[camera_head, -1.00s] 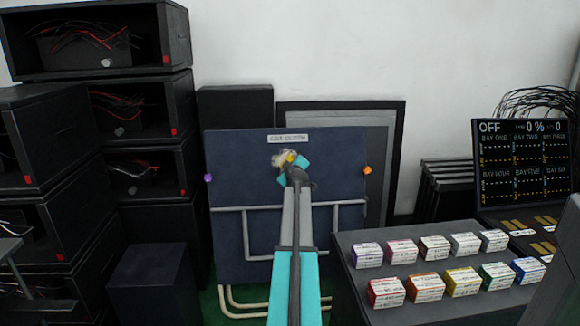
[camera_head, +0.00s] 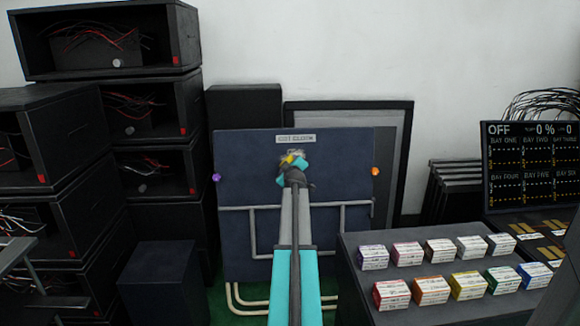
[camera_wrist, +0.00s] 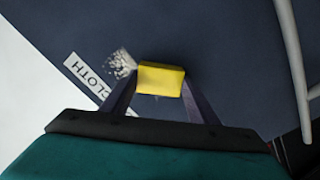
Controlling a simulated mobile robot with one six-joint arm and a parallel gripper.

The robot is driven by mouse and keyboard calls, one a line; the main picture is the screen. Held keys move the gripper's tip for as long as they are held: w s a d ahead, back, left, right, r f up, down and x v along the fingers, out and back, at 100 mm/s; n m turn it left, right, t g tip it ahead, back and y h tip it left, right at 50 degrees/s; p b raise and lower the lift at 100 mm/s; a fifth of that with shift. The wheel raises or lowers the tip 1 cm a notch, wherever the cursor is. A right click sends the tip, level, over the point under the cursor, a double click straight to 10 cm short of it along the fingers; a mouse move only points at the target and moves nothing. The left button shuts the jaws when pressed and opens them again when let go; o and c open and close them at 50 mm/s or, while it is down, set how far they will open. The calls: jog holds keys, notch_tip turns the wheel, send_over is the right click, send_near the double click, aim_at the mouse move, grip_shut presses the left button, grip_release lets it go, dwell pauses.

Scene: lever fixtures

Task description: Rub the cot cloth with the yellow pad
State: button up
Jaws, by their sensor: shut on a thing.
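The cot cloth (camera_head: 335,180) is a dark blue upright panel with a label at its top, and it fills much of the wrist view (camera_wrist: 215,50). A pale, speckled patch (camera_wrist: 122,63) shows on the cloth near the label. My gripper (camera_head: 292,160) is at the upper middle of the panel. In the wrist view my gripper (camera_wrist: 160,80) is shut on the yellow pad (camera_wrist: 161,77), a small block between its two fingers. The pad is beside the pale patch. I cannot tell whether it touches the cloth.
A bench (camera_head: 352,285) with several small coloured boxes stands at the right, below a dark display (camera_head: 530,165). Stacked black cases (camera_head: 150,120) with wires stand at the left. A purple knob (camera_head: 216,177) and an orange knob (camera_head: 375,171) sit at the panel's sides.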

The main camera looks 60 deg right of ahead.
jog(key=shift+w, duration=0.2)
jog(key=shift+w+a+p, duration=1.05)
jog(key=shift+w+p, duration=0.2)
jog(key=shift+p, duration=0.15)
jog(key=shift+w+d+r, duration=0.1)
jog(key=shift+d+r, duration=0.05)
jog(key=shift+r, duration=0.3)
jog(key=shift+w+d+r, duration=0.1)
jog(key=shift+d+r, duration=0.05)
jog(key=shift+r, duration=0.3)
jog(key=shift+s+d+f+b, duration=0.1)
jog(key=shift+s+d+b, duration=0.35)
jog(key=shift+s+b, duration=0.45)
jog(key=shift+s+d+b, duration=0.45)
jog(key=shift+s+b, duration=0.15)
jog(key=shift+b, duration=0.5)
